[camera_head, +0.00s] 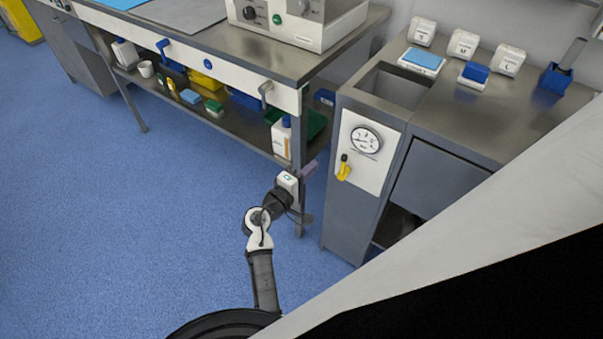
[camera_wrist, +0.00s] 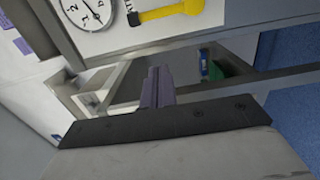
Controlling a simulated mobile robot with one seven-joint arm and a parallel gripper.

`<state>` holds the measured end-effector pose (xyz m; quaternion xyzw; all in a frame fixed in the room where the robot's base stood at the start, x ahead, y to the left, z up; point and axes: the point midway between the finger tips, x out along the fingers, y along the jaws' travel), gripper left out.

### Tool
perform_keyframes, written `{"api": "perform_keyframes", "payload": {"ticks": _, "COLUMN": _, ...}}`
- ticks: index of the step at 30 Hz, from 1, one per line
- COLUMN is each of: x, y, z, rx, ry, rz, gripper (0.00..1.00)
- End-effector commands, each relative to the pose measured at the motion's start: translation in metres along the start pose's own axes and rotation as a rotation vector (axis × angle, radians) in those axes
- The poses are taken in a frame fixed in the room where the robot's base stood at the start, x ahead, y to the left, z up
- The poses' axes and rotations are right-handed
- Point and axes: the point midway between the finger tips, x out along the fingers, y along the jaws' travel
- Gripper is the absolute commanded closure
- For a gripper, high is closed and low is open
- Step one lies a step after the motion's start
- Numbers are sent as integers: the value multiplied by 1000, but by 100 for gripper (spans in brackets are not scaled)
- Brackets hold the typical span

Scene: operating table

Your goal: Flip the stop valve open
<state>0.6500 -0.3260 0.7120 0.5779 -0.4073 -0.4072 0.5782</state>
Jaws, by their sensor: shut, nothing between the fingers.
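The stop valve has a yellow lever (camera_head: 343,171) on a white panel (camera_head: 377,140) on the front of the grey cabinet, below a round gauge (camera_head: 366,139). In the head view the lever hangs roughly downward from a dark pivot. In the wrist view the yellow lever (camera_wrist: 172,13) lies across the top, beside the gauge (camera_wrist: 86,12). My gripper (camera_head: 311,168) is left of the panel, at about the lever's height, apart from it. In the wrist view its fingers (camera_wrist: 156,77) are together and empty, below the lever in the picture.
A steel table (camera_head: 215,42) with a loaded lower shelf stands at the left, its leg close behind my gripper. A white bottle (camera_head: 281,137) stands on that shelf. The cabinet top (camera_head: 465,100) holds several white boxes. Blue floor (camera_head: 150,210) is clear at the left.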

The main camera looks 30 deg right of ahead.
Motion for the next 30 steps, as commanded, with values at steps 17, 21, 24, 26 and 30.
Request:
{"api": "perform_keyframes", "payload": {"ticks": 17, "x": 44, "y": 0, "z": 39, "rx": 0, "ry": 0, "rz": -1, "gripper": 100}}
{"api": "perform_keyframes", "payload": {"ticks": 21, "x": 44, "y": 0, "z": 39, "rx": 0, "ry": 0, "rz": 0, "gripper": 100}}
{"api": "perform_keyframes", "payload": {"ticks": 24, "x": 44, "y": 0, "z": 39, "rx": 0, "ry": 0, "rz": 0, "gripper": 100}}
{"api": "perform_keyframes", "payload": {"ticks": 26, "x": 44, "y": 0, "z": 39, "rx": 1, "ry": 0, "rz": 0, "gripper": 100}}
{"api": "perform_keyframes", "payload": {"ticks": 30, "x": 44, "y": -1, "z": 40, "rx": 11, "ry": 0, "rz": -1, "gripper": 100}}
